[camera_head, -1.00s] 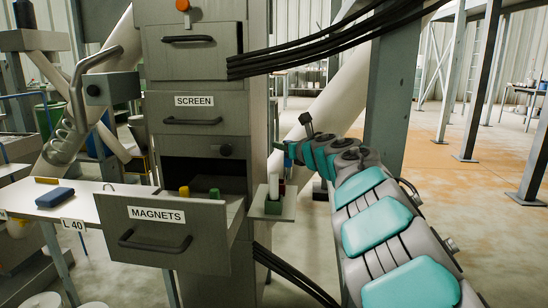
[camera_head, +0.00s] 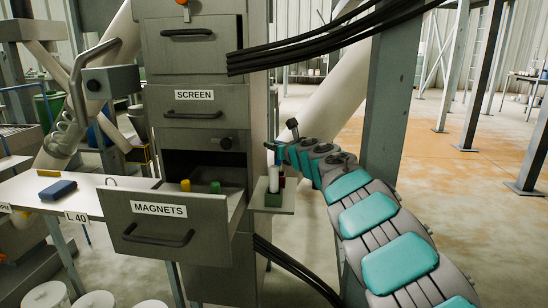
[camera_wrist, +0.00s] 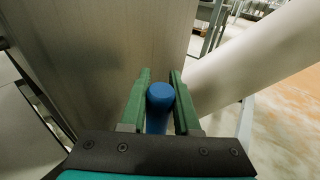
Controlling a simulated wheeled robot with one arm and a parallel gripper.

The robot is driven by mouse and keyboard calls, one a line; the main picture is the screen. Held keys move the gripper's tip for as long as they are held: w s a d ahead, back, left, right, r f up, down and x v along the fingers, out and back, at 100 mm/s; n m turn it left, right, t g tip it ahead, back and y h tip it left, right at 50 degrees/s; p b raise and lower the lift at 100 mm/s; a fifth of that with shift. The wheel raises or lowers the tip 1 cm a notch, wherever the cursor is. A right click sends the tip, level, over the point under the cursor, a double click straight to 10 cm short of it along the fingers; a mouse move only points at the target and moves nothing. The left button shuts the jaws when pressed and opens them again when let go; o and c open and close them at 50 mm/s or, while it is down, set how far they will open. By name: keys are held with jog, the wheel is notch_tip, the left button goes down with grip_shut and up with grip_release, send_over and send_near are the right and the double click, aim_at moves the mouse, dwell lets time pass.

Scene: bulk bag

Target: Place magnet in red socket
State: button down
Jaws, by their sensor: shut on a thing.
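My gripper (camera_wrist: 160,76) has green fingers shut on a blue cylindrical magnet (camera_wrist: 159,97) in the wrist view. In the head view my gripper (camera_head: 270,147) is seen from afar, above a small shelf (camera_head: 289,208) on the cabinet's right side; the held magnet cannot be made out there. On the shelf stand a white cylinder (camera_head: 273,179), a dark red piece (camera_head: 282,180) behind it and a green block (camera_head: 273,200) at the front. I cannot tell surely which is the red socket. A yellow magnet (camera_head: 185,185) and a green one (camera_head: 215,187) show in the open MAGNETS drawer (camera_head: 165,228).
The grey drawer cabinet (camera_head: 205,95) stands left of my gripper. Black cables (camera_head: 310,55) cross above and others hang below the shelf. A grey post (camera_head: 392,120) stands close behind my arm. A white table (camera_head: 90,195) with a blue box (camera_head: 58,189) is at left.

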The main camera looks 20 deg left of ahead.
jog(key=shift+f+b, duration=0.45)
jog(key=shift+f, duration=1)
jog(key=shift+f, duration=0.15)
jog(key=c, duration=0.6)
grip_release()
jog(key=shift+c, duration=0.2)
jog(key=shift+d, duration=0.1)
